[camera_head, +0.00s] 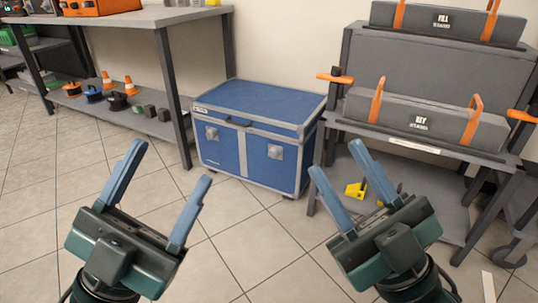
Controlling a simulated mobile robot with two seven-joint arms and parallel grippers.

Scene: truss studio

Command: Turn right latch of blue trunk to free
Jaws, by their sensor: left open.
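The blue trunk (222,151) stands on the tiled floor in the middle of the head view, with its lid shut and grey metal edges. Its right latch (276,152) is a grey plate on the front face; its turn position is too small to tell. The left latch (211,133) is a similar grey plate. My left gripper (173,164) is in the lower left, in front of the trunk and apart from it, open and empty. My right gripper (337,158) is in the lower right, also apart from the trunk, with its fingers spread and nothing between them.
A table (150,17) with a lower shelf of cones and reels stands to the left. The floor (235,225) before the trunk is clear.

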